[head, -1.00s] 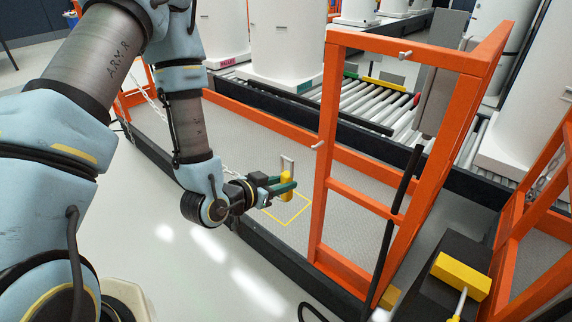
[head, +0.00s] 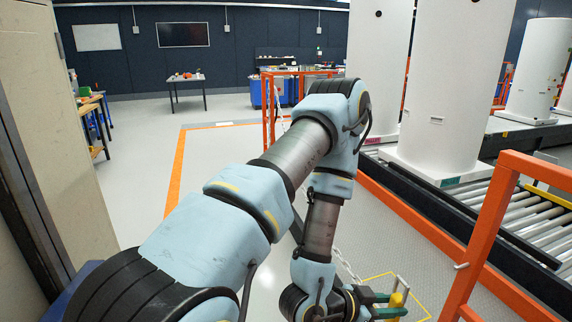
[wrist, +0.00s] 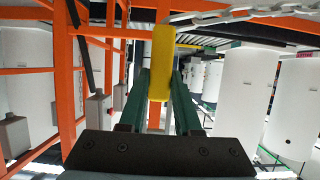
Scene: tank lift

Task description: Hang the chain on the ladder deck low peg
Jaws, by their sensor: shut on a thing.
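My gripper (head: 384,304) has green fingers and is shut on the yellow handle (head: 397,300) at the chain's end. In the wrist view the handle (wrist: 160,60) stands between the two fingers. A metal loop projects above the handle in the head view. The pale chain (head: 344,264) runs up and left behind my arm, which hides part of it; it also crosses the top of the wrist view (wrist: 240,14). A short pale peg (head: 461,266) sticks out of the orange ladder frame's left post (head: 487,232), right of and above my gripper, apart from it.
A roller conveyor (head: 520,212) and tall white tanks (head: 455,90) stand behind. An orange frame (head: 268,110) stands at the far end. Open grey floor lies left of my arm; a cabinet (head: 62,130) borders it.

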